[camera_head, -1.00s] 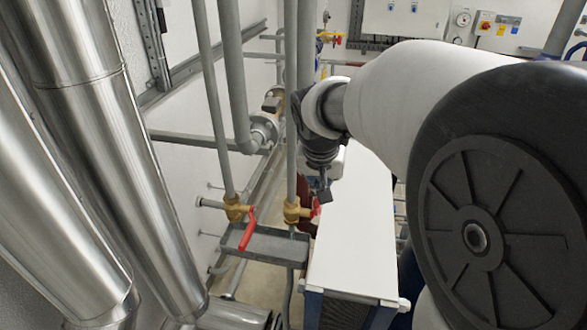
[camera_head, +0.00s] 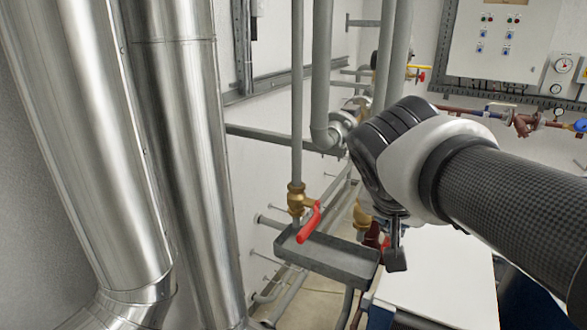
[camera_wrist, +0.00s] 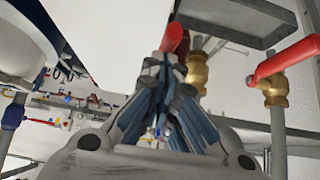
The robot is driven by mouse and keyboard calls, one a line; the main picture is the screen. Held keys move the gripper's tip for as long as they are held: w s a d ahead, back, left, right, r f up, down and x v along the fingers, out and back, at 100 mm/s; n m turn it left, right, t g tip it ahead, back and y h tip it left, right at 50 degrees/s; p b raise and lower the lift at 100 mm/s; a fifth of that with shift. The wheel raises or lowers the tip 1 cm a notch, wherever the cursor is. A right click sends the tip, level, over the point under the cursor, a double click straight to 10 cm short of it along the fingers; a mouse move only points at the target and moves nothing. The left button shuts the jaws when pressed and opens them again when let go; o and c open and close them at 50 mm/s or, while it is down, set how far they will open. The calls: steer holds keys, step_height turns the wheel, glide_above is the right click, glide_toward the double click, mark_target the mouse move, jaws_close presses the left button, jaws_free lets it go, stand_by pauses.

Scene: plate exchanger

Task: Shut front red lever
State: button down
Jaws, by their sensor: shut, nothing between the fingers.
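Two brass valves with red levers sit on grey vertical pipes. The left red lever (camera_head: 309,223) slants down and toward me from its brass body (camera_head: 296,198), over a grey tray. My gripper (camera_head: 396,260) covers most of the other valve (camera_head: 362,216); only a bit of its red lever (camera_head: 385,242) shows. In the wrist view, my gripper (camera_wrist: 165,66) is shut, its fingertips close to a red lever (camera_wrist: 175,38) on a brass valve (camera_wrist: 197,72). I cannot tell whether they touch. The other red lever (camera_wrist: 287,62) is at the right, clear of the fingers.
The grey tray (camera_head: 330,262) juts out below the valves. A white-topped unit (camera_head: 435,285) stands under my arm. Large metal ducts (camera_head: 170,150) fill the left side. A control cabinet (camera_head: 495,42) and gauges are on the back wall.

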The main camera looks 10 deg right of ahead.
steer(key=shift+s+a+f+b, duration=0.2)
steer(key=shift+s+f+b, duration=0.05)
steer(key=shift+f+b, duration=0.3)
steer(key=shift+s+a+f+b, duration=0.15)
steer(key=shift+s+f+b, duration=0.1)
steer(key=shift+f+b, duration=0.25)
steer(key=shift+s+f, duration=0.1)
steer(key=shift+f, duration=0.15)
steer(key=shift+r, duration=0.1)
